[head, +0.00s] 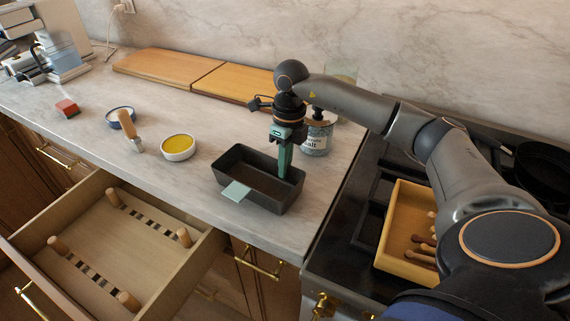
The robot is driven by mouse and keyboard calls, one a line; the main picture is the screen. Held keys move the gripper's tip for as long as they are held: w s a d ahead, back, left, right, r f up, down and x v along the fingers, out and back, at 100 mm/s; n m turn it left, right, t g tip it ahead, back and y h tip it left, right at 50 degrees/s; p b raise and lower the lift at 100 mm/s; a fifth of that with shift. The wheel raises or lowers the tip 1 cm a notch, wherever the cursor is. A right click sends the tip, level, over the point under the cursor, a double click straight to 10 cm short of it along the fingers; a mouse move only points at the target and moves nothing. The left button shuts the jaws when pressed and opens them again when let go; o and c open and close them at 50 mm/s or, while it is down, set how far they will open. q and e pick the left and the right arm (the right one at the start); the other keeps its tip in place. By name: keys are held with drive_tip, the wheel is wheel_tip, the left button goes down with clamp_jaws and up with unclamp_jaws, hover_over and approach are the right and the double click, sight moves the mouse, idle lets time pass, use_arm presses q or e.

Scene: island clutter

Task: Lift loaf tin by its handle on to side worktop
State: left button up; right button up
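The dark loaf tin (232,166) sits upright on the marble worktop (185,198), close to its front edge. A pale green tab-like handle (236,191) sticks out from its front side. My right gripper (284,172) points down at the tin's right part, with its green finger over the tin and its tip close to the far wall. The fingers overlap from this angle, so I cannot tell whether they are apart or touch the wall. My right gripper is away from the green handle. My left gripper is not in view.
A salt jar (317,138) stands just behind my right gripper. A yellow-filled bowl (178,147), a brush-like wooden-handled thing (130,130) and wooden boards (165,67) lie left and behind. An open drawer (105,250) juts out at front left. A wooden tray (397,215) sits on the hob.

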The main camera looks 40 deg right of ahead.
drive_tip(key=o, duration=0.4)
drive_tip(key=r, duration=0.8)
drive_tip(key=d+r, duration=0.1)
drive_tip(key=r, duration=0.3)
drive_tip(key=shift+w+d+r, duration=0.1)
drive_tip(key=shift+w+r, duration=0.05)
drive_tip(key=shift+r, duration=0.1)
